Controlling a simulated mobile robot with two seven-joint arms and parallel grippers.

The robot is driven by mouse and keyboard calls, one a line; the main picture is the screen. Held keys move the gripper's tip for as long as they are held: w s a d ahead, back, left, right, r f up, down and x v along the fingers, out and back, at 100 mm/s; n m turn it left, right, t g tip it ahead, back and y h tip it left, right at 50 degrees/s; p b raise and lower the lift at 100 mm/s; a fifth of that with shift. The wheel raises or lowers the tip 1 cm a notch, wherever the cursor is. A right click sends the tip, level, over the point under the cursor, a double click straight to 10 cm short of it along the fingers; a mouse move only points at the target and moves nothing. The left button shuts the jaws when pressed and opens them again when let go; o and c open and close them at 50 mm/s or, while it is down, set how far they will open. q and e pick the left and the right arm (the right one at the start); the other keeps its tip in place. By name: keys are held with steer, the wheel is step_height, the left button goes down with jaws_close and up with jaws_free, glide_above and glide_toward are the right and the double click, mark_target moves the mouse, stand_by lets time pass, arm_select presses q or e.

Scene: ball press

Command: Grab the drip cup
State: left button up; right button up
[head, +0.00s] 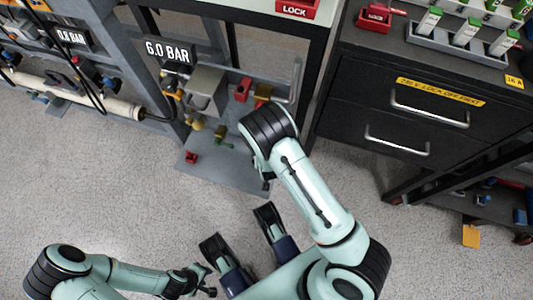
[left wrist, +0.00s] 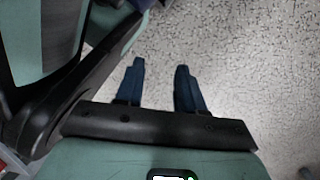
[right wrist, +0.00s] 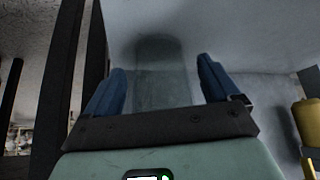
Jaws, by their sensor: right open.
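A faint, rounded, see-through grey shape, which looks like the drip cup (right wrist: 162,75), is between the blue fingers of my right gripper (right wrist: 162,80) in the right wrist view. The fingers stand wide apart, one on each side of it, with a visible gap. I cannot tell how far ahead it is. In the head view my right wrist covers this spot at the press, so neither the cup nor the right fingers show clearly. My left gripper (head: 207,280) is low over the floor; in the left wrist view its fingers (left wrist: 160,75) are apart with nothing between them.
The press frame with a "6.0 BAR" sign (head: 169,50) stands behind my right wrist, with a grey block (head: 206,90) and brass fittings. A brass cylinder (right wrist: 308,122) is close on the right. A dark drawer cabinet (head: 400,110) stands right. The floor at left is clear.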

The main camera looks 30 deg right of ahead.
steer(key=c, duration=1.1)
steer(key=shift+o, duration=0.2)
